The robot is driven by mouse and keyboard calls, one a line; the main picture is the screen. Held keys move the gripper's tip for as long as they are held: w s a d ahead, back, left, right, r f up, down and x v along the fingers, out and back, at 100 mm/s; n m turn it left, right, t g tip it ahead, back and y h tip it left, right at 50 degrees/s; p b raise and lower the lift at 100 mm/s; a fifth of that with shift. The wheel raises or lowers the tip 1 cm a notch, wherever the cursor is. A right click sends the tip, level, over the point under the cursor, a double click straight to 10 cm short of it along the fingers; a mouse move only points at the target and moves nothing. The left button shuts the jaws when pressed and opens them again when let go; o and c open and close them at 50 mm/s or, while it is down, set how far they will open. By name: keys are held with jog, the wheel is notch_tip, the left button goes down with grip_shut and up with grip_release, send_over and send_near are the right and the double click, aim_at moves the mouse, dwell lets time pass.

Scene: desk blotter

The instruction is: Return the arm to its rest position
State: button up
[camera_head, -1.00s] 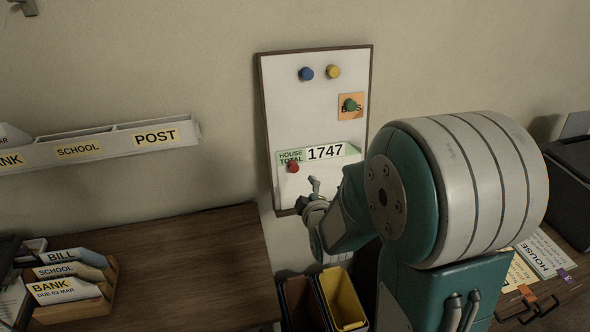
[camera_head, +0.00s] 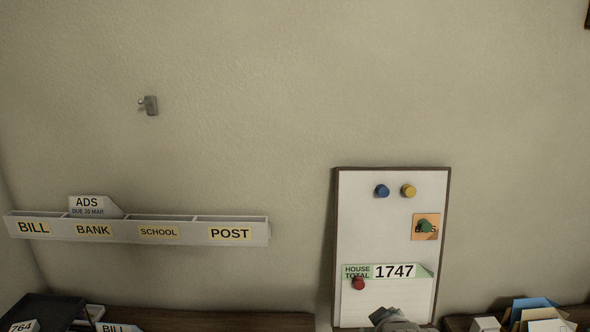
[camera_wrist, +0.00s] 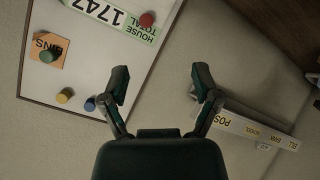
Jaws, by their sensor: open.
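My gripper (camera_wrist: 161,80) is open and empty in the wrist view, its two fingers apart with wall between them. In that view, turned upside down, the whiteboard (camera_wrist: 95,65) lies to its left and the wall rack (camera_wrist: 245,124) to its right. In the head view, only a grey piece of my arm (camera_head: 396,319) shows at the bottom edge, in front of the whiteboard's (camera_head: 375,225) lower part. The fingers do not show clearly there.
The wall rack (camera_head: 185,238) holds an ADS letter (camera_head: 95,206) in its BANK compartment. Blue (camera_head: 382,191), yellow (camera_head: 408,190), green (camera_head: 426,226) and red (camera_head: 358,283) magnets sit on the whiteboard. Desk clutter lines the bottom edge. The upper wall is mostly bare.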

jog(key=s+r+m+g, duration=0.2)
jog(key=s+m, duration=0.1)
jog(key=s, duration=0.5)
jog(key=s+r+m+g, duration=0.3)
jog(key=s, duration=0.6)
jog(key=shift+s+a, duration=0.25)
jog(key=shift+a, duration=0.2)
